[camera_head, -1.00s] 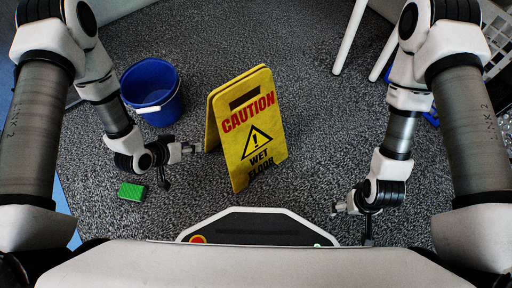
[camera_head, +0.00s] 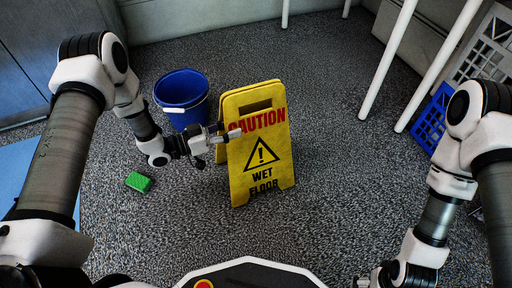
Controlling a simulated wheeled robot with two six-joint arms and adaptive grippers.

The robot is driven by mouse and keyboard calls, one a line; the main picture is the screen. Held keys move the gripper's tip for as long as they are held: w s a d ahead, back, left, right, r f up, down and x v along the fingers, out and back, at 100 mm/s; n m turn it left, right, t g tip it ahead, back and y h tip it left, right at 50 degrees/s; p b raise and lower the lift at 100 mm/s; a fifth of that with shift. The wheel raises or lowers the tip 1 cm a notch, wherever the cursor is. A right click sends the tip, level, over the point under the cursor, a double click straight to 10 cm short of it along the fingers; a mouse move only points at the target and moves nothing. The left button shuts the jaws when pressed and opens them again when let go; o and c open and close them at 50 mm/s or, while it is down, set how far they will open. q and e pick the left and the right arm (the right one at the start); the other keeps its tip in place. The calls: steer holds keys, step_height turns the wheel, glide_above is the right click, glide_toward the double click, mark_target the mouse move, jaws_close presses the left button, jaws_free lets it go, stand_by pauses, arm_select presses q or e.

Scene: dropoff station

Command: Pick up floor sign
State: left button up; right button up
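The yellow floor sign (camera_head: 275,150) stands upright on the grey carpet near the middle of the view, its two panels spread and its "CAUTION WET FLOOR" face towards me. It has a slot near its top. My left gripper (camera_head: 230,134) is at the sign's left edge, and a finger overlaps the front panel beside the word "CAUTION". I cannot tell whether the fingers are closed on the panel. My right gripper (camera_head: 364,282) is low at the bottom edge, away from the sign and partly cut off. Its opening cannot be made out.
A blue bucket (camera_head: 181,92) stands behind my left gripper. A green sponge-like block (camera_head: 139,182) lies on the floor at left. White table legs (camera_head: 388,60) and blue and grey crates (camera_head: 432,120) are at the right. The carpet right of the sign is clear.

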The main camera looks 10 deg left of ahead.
mark_target(245, 128)
arm_select(q)
steer(key=b+x, duration=0.2)
steer(key=x, duration=0.2)
steer(key=shift+w+d+b, duration=0.15)
steer(key=shift+w+b, duration=0.05)
steer(key=shift+b, duration=0.15)
steer(key=shift+w+d+r, duration=0.1)
steer(key=shift+r, duration=0.15)
jaws_close()
steer(key=shift+r, duration=0.1)
